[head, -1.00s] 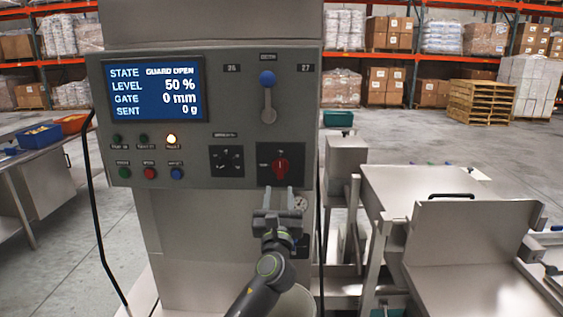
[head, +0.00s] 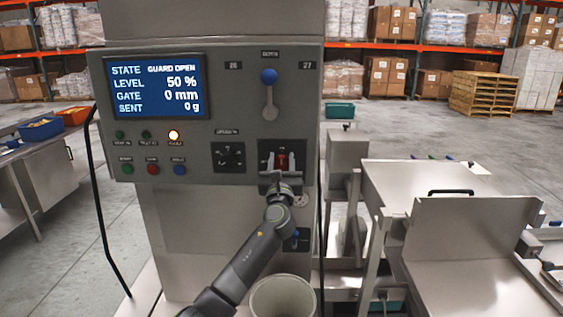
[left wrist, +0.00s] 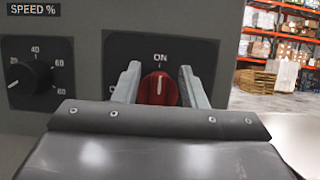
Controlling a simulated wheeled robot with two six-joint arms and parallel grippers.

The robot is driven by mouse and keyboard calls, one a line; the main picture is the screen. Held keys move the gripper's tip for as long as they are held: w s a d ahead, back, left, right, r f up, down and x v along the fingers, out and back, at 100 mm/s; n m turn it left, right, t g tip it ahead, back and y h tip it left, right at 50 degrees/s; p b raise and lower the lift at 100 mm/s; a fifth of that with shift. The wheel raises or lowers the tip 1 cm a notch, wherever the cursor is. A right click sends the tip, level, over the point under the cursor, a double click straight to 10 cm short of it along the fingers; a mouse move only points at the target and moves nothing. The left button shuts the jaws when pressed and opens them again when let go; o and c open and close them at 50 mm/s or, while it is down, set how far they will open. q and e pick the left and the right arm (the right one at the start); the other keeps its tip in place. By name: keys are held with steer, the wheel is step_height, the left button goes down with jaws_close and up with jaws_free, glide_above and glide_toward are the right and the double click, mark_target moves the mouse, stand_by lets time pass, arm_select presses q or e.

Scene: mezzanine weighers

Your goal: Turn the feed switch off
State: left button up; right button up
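The feed switch is a red rotary knob (left wrist: 158,89) on a dark square plate, its white pointer line upright under the word ON in the left wrist view. In the head view the red knob (head: 282,160) shows at the lower right of the grey control panel (head: 217,110). My left gripper (head: 282,163) is at the knob, with one finger on each side of it. My right gripper is not in view.
The screen (head: 157,87) reads GUARD OPEN, level 50 %. A speed dial (head: 228,157) sits left of the switch, and a blue-knobbed lever (head: 269,95) above it. A pale round bin (head: 283,297) stands below my left arm. A steel table (head: 470,235) stands at the right.

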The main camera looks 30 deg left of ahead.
arm_select(q)
steer(key=shift+c, duration=0.2)
jaws_close()
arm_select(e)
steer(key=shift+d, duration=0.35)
